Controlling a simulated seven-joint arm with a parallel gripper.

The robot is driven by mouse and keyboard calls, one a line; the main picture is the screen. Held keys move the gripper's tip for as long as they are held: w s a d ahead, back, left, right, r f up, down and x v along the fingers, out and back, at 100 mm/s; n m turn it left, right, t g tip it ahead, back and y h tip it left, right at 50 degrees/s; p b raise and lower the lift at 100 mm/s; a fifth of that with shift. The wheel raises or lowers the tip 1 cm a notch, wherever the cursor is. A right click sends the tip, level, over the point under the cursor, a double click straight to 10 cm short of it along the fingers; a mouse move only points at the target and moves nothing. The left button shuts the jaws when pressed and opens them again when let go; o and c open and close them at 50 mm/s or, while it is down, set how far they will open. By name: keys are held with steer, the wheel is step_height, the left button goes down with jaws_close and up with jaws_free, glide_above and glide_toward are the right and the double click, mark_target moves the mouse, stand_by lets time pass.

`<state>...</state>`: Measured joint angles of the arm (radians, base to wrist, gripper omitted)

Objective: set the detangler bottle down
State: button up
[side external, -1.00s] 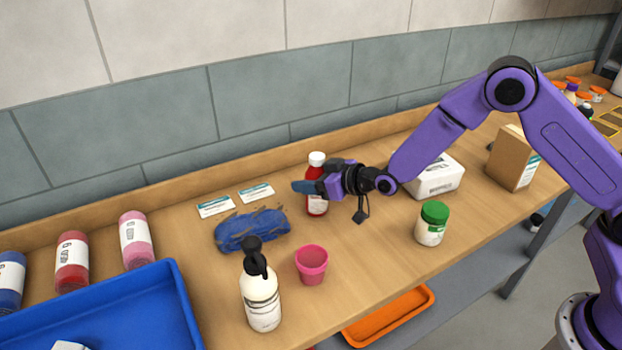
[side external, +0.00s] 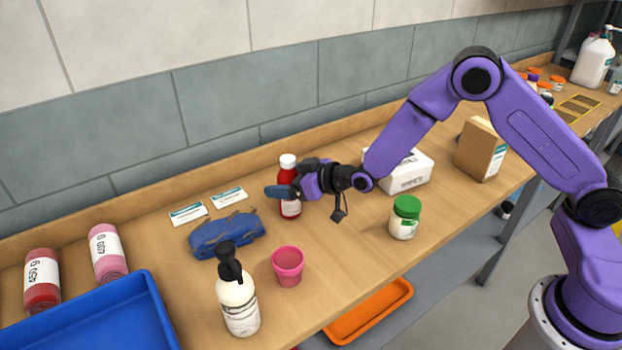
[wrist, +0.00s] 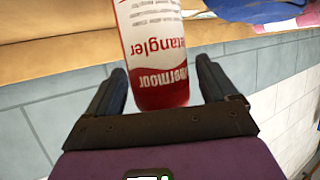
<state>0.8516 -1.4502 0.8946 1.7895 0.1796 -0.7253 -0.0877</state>
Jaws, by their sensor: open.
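The detangler bottle (side external: 290,208), red with a white cap and white label, stands upright on the wooden bench near the back ledge. My gripper (side external: 273,191) is level with the bottle's upper body. In the side view its dark fingers reach across the front of the bottle and hide part of it. In the wrist view the bottle (wrist: 158,45) appears upside down, its label reading "tangler". It sits between the two spread fingers of my gripper (wrist: 161,70), with a narrow gap showing at the right finger. The cap is out of the wrist view.
A blue cloth (side external: 228,236), a pink cup (side external: 288,267) and a pump bottle (side external: 239,303) lie left and in front. A green-lidded jar (side external: 404,218) and white box (side external: 407,174) are to the right. A blue tray (side external: 98,318) fills the left front.

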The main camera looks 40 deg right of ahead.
steer(key=v, duration=1.1)
steer(key=s+a+r+n+g, duration=0.2)
steer(key=s+n+g, duration=0.35)
steer(key=s, duration=0.95)
steer(key=s+d+r+n+g+h, duration=0.1)
steer(key=s+d+g+h, duration=0.1)
steer(key=s+d, duration=0.4)
steer(key=s+d+r+g+h, duration=0.2)
steer(key=s+d, duration=0.4)
steer(key=s, duration=0.4)
steer(key=shift+s+r+n+g+h, duration=0.15)
steer(key=shift+s+n+g+h, duration=0.2)
steer(key=shift+g+h, duration=0.65)
steer(key=shift+w+d, duration=0.1)
